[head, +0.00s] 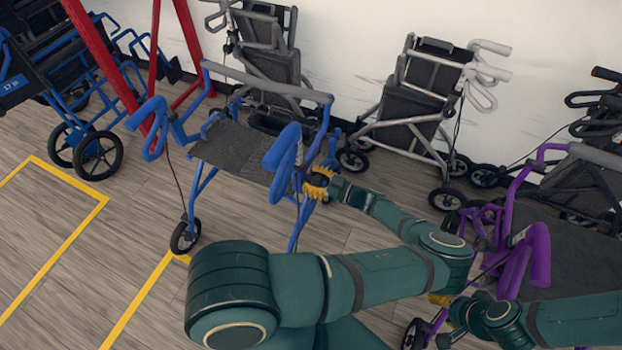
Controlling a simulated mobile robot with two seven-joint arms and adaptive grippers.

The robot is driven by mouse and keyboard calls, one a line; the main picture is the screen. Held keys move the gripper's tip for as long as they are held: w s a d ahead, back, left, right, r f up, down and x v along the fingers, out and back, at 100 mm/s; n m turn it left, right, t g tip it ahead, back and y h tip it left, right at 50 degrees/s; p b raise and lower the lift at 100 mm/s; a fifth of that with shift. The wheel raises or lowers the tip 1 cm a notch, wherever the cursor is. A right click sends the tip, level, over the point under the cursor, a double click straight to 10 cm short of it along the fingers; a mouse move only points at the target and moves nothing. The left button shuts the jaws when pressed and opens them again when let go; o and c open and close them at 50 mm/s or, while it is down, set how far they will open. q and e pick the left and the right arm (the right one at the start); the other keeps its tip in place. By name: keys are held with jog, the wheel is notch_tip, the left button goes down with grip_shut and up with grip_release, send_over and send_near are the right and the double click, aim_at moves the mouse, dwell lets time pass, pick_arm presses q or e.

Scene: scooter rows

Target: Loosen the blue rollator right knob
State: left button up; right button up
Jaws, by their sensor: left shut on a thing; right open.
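The blue rollator (284,160) stands in the middle, with a dark seat and two blue handles. My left gripper (317,185), with yellow fingers, is at the rollator's right side, just right of and below its right handle. It is shut on the right knob, which is mostly hidden between the fingers. My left forearm reaches in from the right of the knob. My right gripper (441,299) is low at the right, away from the blue rollator. It is open, and only yellow bits show beside my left arm.
A purple rollator (538,255) stands at the right, close to my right arm. Grey rollators (405,110) line the white wall. A red frame (105,55) and another blue walker (70,85) are at the left. Yellow-taped floor (60,240) at the left is clear.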

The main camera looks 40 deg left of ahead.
pick_arm(q)
jog(key=shift+w+d, duration=0.15)
jog(key=shift+w, duration=0.05)
jog(key=o, duration=1.3)
jog(key=shift+d+r, duration=0.1)
jog(key=shift+d, duration=0.05)
jog(key=shift+s, duration=0.1)
jog(key=v, duration=1.1)
jog(key=shift+d, duration=0.35)
